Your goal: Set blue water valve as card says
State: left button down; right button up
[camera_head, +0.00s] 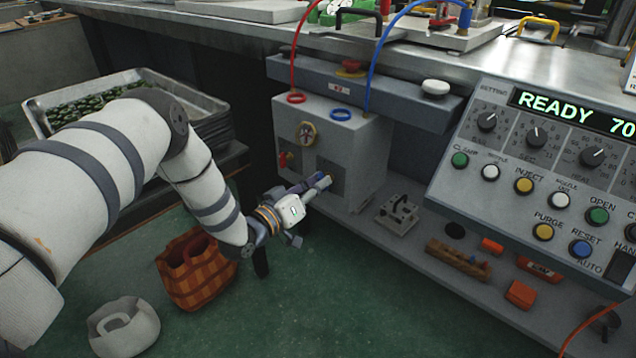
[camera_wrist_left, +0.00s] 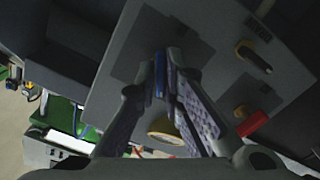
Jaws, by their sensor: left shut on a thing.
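The blue water valve is a small blue handle (camera_head: 327,181) low on the front of the grey cabinet (camera_head: 358,140), under a red and a blue hose. My left gripper (camera_head: 321,183) is at the valve, its fingers shut on it. In the left wrist view the blue handle (camera_wrist_left: 160,76) shows as a narrow strip between the fingertips (camera_wrist_left: 166,80); most of it is hidden, so its exact angle cannot be told. A red valve (camera_head: 285,159) sits left of it, below a round yellow-rimmed dial (camera_head: 307,133). I cannot make out a readable card. My right gripper is not in view.
A grey control panel (camera_head: 478,194) with knobs and coloured buttons juts out at the right; its display reads READY. A lower shelf (camera_head: 420,249) holds a metal block and small red items. Baskets (camera_head: 195,270) stand on the green floor beneath my left arm.

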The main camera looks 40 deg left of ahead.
pick_arm(q)
jog(key=shift+a, duration=0.1)
dwell(0.4)
jog(key=c, duration=1.7)
grip_release()
jog(key=s, duration=0.8)
jog(key=s+a, duration=0.1)
jog(key=s, duration=0.3)
jog(key=shift+d+f, duration=0.1)
